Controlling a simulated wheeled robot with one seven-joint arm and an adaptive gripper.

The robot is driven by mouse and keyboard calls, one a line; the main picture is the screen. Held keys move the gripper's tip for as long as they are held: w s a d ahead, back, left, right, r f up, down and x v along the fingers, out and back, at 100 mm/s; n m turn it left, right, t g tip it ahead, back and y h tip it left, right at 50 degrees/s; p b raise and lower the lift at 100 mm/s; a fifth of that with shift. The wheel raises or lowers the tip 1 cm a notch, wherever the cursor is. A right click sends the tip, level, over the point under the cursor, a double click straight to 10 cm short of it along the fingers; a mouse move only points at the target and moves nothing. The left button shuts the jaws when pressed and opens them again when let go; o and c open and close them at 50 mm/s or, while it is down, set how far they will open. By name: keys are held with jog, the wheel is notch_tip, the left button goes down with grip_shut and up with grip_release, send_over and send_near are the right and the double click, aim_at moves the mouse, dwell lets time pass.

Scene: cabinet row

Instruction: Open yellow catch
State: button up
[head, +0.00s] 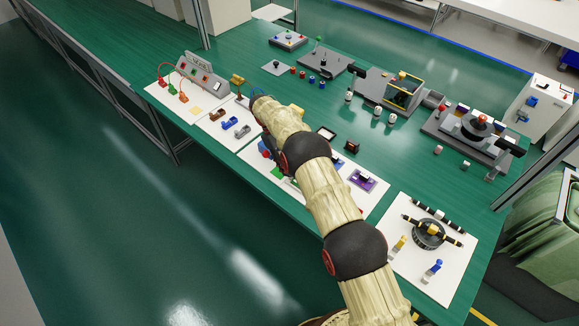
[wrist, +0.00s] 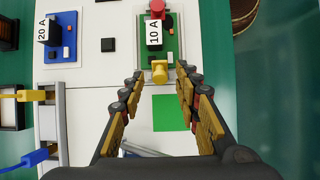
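In the wrist view a small yellow catch (wrist: 159,71) stands at the near edge of a green board (wrist: 173,44). The board carries a black-and-white block marked "10 A" (wrist: 154,34) and a red knob (wrist: 157,8). My gripper (wrist: 160,78) is open, with one finger on each side of the yellow catch and visible gaps between. No contact shows. A bright green square (wrist: 171,112) lies on the white panel between the fingers. In the head view my arm covers most of this area, and the gripper and catch cannot be made out.
A blue board with a "20 A" block (wrist: 55,34) sits to the left. Yellow (wrist: 30,95) and blue (wrist: 30,159) connectors are at the left edge. A black round fixture (head: 429,235) stands on the right panel. The green table (head: 225,65) is clear at its far left.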

jog(key=v, duration=0.7)
jog(key=shift+w+r, duration=0.1)
jog(key=shift+w, duration=0.05)
